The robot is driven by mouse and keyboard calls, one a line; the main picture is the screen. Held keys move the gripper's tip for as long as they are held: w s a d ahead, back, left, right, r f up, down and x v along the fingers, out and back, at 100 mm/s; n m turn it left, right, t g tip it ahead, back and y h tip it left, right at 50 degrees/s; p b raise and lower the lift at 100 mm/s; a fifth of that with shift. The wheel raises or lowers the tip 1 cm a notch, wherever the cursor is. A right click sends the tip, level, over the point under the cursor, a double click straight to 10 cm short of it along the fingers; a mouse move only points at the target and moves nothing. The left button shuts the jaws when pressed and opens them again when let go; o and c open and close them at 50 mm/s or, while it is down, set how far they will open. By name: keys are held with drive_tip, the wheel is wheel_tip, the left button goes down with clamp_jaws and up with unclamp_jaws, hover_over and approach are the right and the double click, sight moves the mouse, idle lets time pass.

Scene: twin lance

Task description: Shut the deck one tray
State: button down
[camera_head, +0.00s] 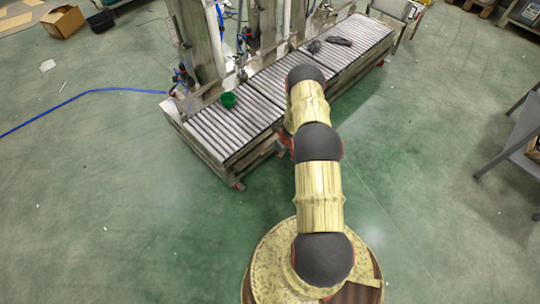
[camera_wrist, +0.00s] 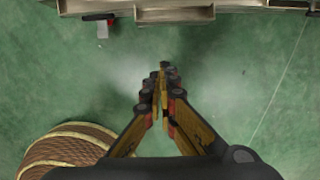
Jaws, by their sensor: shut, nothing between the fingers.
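The roller deck (camera_head: 225,128) is a long bench in sections that runs from the centre left to the upper right in the head view. I cannot tell which part is the deck one tray. In the wrist view, pale wooden framing (camera_wrist: 175,14) of a low structure crosses the top edge, with box-like openings. My gripper (camera_wrist: 163,70) is shut and empty over bare green floor, with its fingertips apart from that framing in the picture. In the head view my arm hides the gripper and part of the bench's front side.
Posts (camera_head: 202,45) stand behind the bench. A blue hose (camera_head: 95,92) crosses the floor at left. A grey table (camera_head: 522,140) stands at right. Floor before the bench is clear.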

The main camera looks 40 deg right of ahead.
drive_tip(key=w+f+b, duration=0.3)
drive_tip(key=w+f, duration=0.2)
drive_tip(key=f, duration=0.2)
drive_tip(key=shift+w+a+b, duration=0.2)
drive_tip(key=shift+w+b, duration=0.15)
drive_tip(key=shift+r, duration=0.1)
